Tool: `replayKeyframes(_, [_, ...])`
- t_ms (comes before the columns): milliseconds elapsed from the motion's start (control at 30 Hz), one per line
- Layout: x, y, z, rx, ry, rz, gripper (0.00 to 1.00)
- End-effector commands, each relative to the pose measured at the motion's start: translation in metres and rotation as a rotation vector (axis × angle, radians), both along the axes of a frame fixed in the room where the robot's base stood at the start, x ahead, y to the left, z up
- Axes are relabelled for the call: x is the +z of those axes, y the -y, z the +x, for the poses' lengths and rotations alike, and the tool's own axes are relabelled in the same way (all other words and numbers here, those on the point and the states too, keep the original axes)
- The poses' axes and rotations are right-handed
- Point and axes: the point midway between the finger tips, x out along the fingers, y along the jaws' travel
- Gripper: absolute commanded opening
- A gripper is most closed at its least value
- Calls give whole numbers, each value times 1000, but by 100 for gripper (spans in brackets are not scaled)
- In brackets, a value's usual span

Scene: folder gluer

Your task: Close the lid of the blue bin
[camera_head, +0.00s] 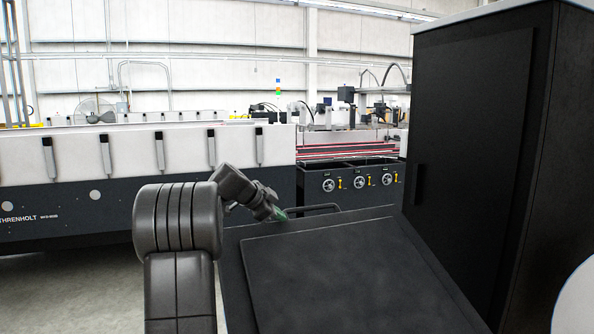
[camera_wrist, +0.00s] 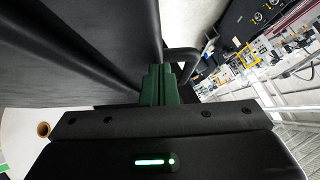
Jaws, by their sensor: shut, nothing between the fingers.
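A large dark, near-black panel (camera_head: 340,280) with a raised inner face fills the lower middle of the head view, sloping. It looks like a lid; no blue shows on it, and any bin body is hidden. A dark bar handle (camera_head: 312,208) runs along its far edge. My gripper (camera_head: 279,214) is at the left end of that edge, close to the handle. In the wrist view, the green fingers of my gripper (camera_wrist: 159,84) are together and empty. The dark panel (camera_wrist: 75,45) lies to their left and the handle (camera_wrist: 182,57) just beyond them. Contact cannot be told.
A tall black cabinet (camera_head: 470,150) stands right beside the panel. A long white and dark machine (camera_head: 110,180) with knobs crosses behind. Open floor (camera_head: 60,285) shows at the left. A brown round object (camera_wrist: 43,129) shows at lower left in the wrist view.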

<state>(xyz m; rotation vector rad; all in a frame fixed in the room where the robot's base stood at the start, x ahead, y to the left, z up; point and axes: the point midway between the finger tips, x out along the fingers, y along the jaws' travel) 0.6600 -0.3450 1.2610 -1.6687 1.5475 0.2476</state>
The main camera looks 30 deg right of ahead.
Motion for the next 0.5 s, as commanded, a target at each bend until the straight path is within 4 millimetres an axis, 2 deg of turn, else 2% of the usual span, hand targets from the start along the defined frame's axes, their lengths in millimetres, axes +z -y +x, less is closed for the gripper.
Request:
replayKeyframes(33, [-20,1,10,0,-33,5,0])
replayKeyframes(200, [-75,4,36,-1,-136,17,0])
replayKeyframes(500, [-171,7,65,0,-304,34,0])
